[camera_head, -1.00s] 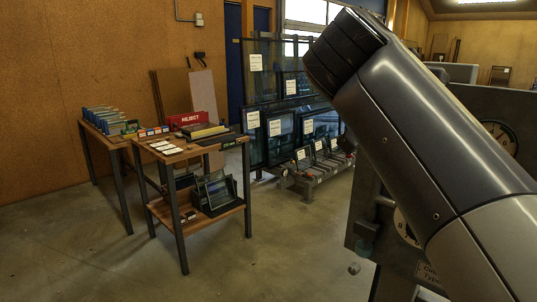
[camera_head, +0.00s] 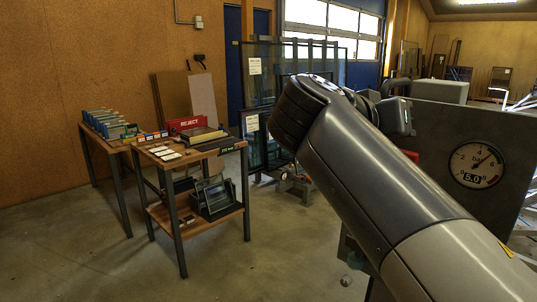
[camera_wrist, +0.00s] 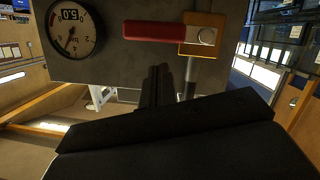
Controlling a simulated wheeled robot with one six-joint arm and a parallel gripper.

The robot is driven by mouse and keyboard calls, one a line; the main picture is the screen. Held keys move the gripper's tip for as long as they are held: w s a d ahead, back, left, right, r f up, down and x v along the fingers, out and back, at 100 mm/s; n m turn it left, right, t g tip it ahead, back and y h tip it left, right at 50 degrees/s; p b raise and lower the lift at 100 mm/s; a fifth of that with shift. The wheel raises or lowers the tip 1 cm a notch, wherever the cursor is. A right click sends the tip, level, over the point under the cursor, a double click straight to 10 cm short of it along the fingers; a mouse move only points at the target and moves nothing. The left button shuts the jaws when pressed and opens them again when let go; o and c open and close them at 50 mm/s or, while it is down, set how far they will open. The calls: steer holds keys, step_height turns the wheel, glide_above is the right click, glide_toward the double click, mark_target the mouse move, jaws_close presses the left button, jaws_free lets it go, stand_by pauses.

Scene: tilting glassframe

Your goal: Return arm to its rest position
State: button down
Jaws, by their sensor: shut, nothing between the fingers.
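My arm runs from the lower right up to a dark elbow in the head view, and a piece of my wrist shows behind it. My gripper's fingers are hidden there. In the wrist view my gripper (camera_wrist: 157,86) is shut and empty, with its dark fingers close together in front of a grey panel (camera_wrist: 115,66). A red handle (camera_wrist: 154,32) on a yellow-brown block is above the fingertips; I cannot tell the exact gap. The round pressure gauge (camera_wrist: 73,29) reads 5.0.
The gauge panel (camera_head: 440,130) stands right of my arm, close to it. A wooden table (camera_head: 205,150) with a red reject box (camera_head: 187,122) is at left, beside a second table of upright panes. Glass frames (camera_head: 262,140) stand behind. The floor at front left is clear.

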steer(key=n+p, duration=0.1)
steer(key=p, duration=0.1)
steer(key=w+a+r+n+h+p, duration=0.1)
steer(key=p, duration=0.1)
steer(key=n+p, duration=0.2)
steer(key=p, duration=0.1)
steer(key=shift+w+a+r+g, duration=0.15)
steer(key=shift+w+a+g, duration=0.15)
steer(key=shift+w+a, duration=0.1)
